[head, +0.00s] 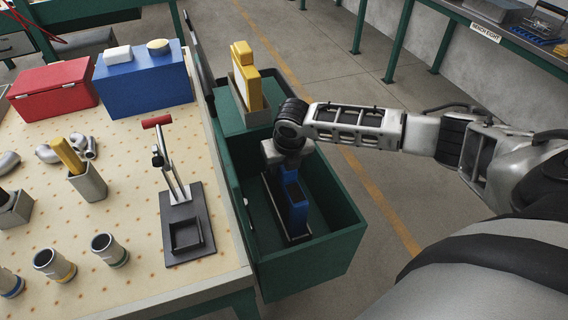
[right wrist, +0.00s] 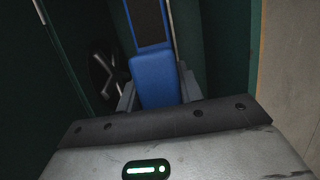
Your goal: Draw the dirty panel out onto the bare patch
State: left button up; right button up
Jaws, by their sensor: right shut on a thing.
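A blue-framed panel with a dark face (head: 295,205) stands upright in a dark slotted holder inside the open green drawer. It also shows in the right wrist view (right wrist: 155,78), its blue end between the two fingers. My right gripper (head: 286,160) reaches down into the drawer from above and is shut on this blue panel. Its fingertips are partly hidden in the head view. I cannot tell from the pictures how dirty the panel is. My left gripper is not in view. No marked bare patch stands out; the bench top (head: 125,205) has open areas.
The green drawer (head: 335,255) has raised walls around the panel. Yellow and white panels (head: 246,75) stand in a holder behind it.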

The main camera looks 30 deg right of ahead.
jog(key=shift+r+p, duration=0.45)
jog(key=shift+r, duration=1.35)
jog(key=shift+r, duration=1.9)
